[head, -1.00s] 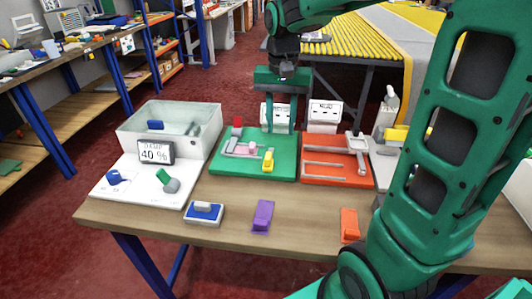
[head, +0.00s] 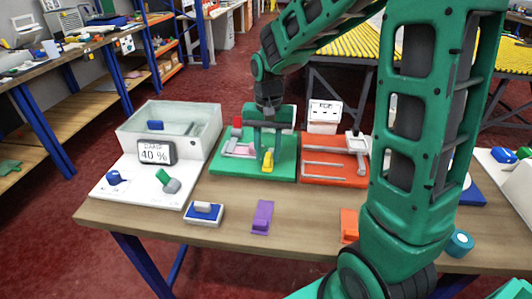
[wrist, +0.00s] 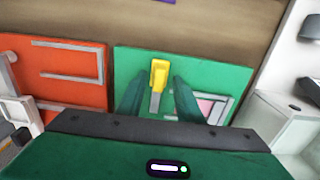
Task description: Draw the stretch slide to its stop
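A green board (head: 225,166) lies on the table and carries a yellow slide handle (head: 267,162) near its front right. In the wrist view the yellow handle (wrist: 159,74) sits at one end of a grey slot in the green board (wrist: 215,72). My gripper (head: 263,156) is over this board, its fingers pointing down. The wrist view shows my gripper (wrist: 158,95) open, one finger on each side of the slot and handle. Gaps show between the fingers and the yellow handle. The board's far part is partly hidden behind my gripper.
An orange board (head: 330,178) with grey slots lies to the right. A white panel with a 40 % display (head: 156,152) and a clear bin (head: 135,122) stand left. A blue-white block (head: 204,212), a purple clip (head: 262,217) and an orange clip (head: 349,225) lie along the front.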

